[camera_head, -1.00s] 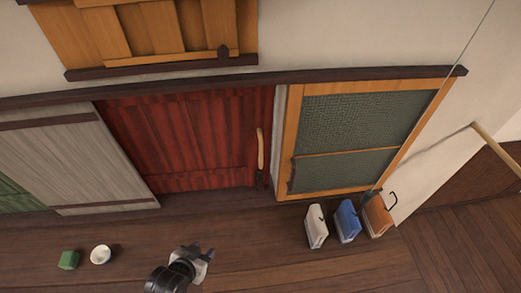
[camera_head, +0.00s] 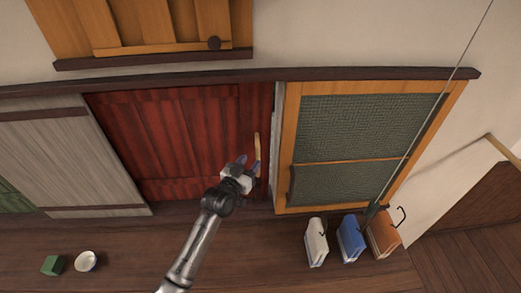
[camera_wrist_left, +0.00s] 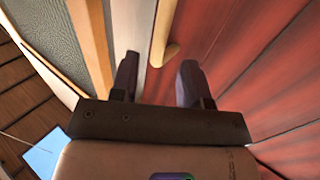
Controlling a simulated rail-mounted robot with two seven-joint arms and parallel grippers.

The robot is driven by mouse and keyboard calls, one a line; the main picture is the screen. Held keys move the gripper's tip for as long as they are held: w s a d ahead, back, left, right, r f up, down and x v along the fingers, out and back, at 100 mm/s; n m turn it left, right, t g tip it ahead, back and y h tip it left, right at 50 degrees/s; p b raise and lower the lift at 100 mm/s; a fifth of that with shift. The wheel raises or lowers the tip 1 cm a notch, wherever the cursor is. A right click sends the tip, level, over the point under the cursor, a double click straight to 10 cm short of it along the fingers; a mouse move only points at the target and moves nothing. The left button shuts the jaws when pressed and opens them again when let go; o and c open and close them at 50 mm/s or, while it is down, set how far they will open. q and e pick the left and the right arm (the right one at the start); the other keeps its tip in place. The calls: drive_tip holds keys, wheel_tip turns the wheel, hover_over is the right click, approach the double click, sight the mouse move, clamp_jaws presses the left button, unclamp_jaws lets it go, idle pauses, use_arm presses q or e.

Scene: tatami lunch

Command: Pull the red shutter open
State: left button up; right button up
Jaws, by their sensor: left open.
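The red shutter (camera_head: 165,140) is a dark red wooden panel in the middle of the head view, with a pale wooden bar handle (camera_head: 257,148) near its right edge. My left gripper (camera_head: 248,164) is open in front of the shutter, at the lower part of the handle. In the left wrist view the handle (camera_wrist_left: 164,32) lies ahead, between the lines of the two open fingers (camera_wrist_left: 158,66), over the red panel (camera_wrist_left: 235,40). I cannot tell whether the fingers touch the handle. My right gripper is not in view.
A grey panel (camera_head: 55,155) stands left of the shutter and an orange-framed mesh panel (camera_head: 370,87) right of it. White (camera_head: 315,243), blue (camera_head: 350,240) and orange (camera_head: 383,235) books stand below. A green block (camera_head: 52,265) and white cup (camera_head: 86,261) sit lower left.

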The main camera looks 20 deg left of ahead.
sight(257, 155)
use_arm(q)
drive_tip(key=shift+w+d, duration=0.25)
drive_tip(key=shift+w, duration=0.95)
drive_tip(key=shift+w+d, duration=0.2)
drive_tip(key=shift+w, duration=1.05)
drive_tip(key=shift+w+d, duration=0.25)
drive_tip(key=shift+w, duration=0.95)
drive_tip(key=shift+c, duration=0.2)
clamp_jaws()
